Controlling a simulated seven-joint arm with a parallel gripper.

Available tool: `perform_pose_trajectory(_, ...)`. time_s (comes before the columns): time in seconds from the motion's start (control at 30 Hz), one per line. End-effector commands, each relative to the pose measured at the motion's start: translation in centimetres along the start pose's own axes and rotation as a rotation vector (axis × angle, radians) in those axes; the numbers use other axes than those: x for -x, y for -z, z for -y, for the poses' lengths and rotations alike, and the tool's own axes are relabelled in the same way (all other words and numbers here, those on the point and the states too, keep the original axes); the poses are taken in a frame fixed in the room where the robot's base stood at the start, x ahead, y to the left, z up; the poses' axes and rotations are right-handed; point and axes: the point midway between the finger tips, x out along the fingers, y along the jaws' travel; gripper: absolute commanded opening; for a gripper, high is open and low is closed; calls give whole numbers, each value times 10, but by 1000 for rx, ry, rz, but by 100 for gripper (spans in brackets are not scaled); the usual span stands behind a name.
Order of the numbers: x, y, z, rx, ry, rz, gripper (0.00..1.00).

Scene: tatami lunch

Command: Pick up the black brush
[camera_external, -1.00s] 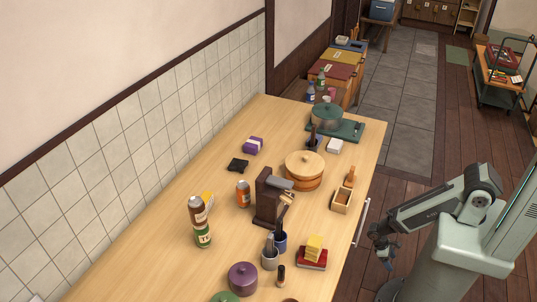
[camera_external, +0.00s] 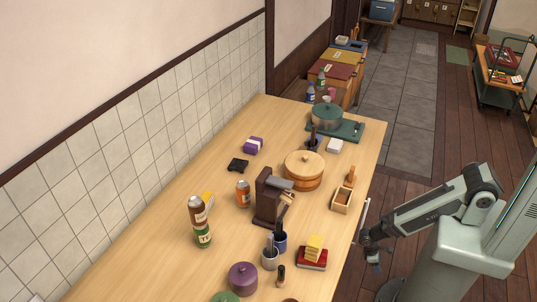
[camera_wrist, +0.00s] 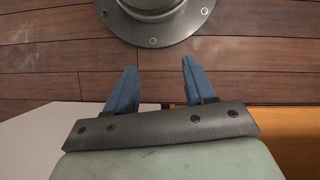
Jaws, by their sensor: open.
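I cannot surely pick out a black brush. A small dark upright item with a brown band (camera_external: 281,273) stands near the front of the table and may be it. A flat black object (camera_external: 238,166) lies near the wall side; its kind is unclear. My gripper (camera_external: 374,262) is off the table's right edge, apart from everything on it. In the wrist view its two blue fingers (camera_wrist: 158,68) are spread, with nothing between them and wooden floor beyond.
The wooden table (camera_external: 150,262) is crowded. A dark brown stand (camera_external: 268,200), a round wooden tub (camera_external: 304,172), grey (camera_external: 270,260) and blue (camera_external: 280,243) cups, a purple pot (camera_external: 243,278) and a red block with yellow pieces (camera_external: 312,258) stand on it. Its left side has free room.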

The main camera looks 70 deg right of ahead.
Motion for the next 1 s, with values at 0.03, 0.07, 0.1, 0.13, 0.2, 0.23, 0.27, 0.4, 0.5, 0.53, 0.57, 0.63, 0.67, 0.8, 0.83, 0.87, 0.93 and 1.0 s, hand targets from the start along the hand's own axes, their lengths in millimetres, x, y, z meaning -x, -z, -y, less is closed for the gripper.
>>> perform_pose_trajectory(0.03,5,10,10,31,-12,-24,54)
perform_pose_trajectory(0.07,8,14,16,47,-18,-37,54)
perform_pose_trajectory(0.1,13,21,24,69,-25,-55,54)
perform_pose_trajectory(0.13,16,25,30,84,-30,-68,54)
perform_pose_trajectory(0.2,23,35,44,123,-41,-99,54)
perform_pose_trajectory(0.23,26,39,51,138,-45,-112,54)
perform_pose_trajectory(0.27,29,42,58,155,-49,-125,54)
perform_pose_trajectory(0.4,42,58,92,232,-64,-185,54)
perform_pose_trajectory(0.5,54,68,120,291,-70,-230,54)
perform_pose_trajectory(0.53,58,71,130,310,-71,-244,54)
perform_pose_trajectory(0.57,63,74,140,330,-71,-259,54)
perform_pose_trajectory(0.63,76,82,165,378,-66,-295,54)
perform_pose_trajectory(0.67,83,85,176,398,-62,-311,54)
perform_pose_trajectory(0.8,115,94,233,502,-41,-383,54)
perform_pose_trajectory(0.83,122,96,245,523,-36,-398,54)
perform_pose_trajectory(0.87,129,96,258,545,-31,-413,54)
perform_pose_trajectory(0.93,145,96,288,598,-16,-446,54)
perform_pose_trajectory(1.0,161,93,318,649,-2,-478,54)
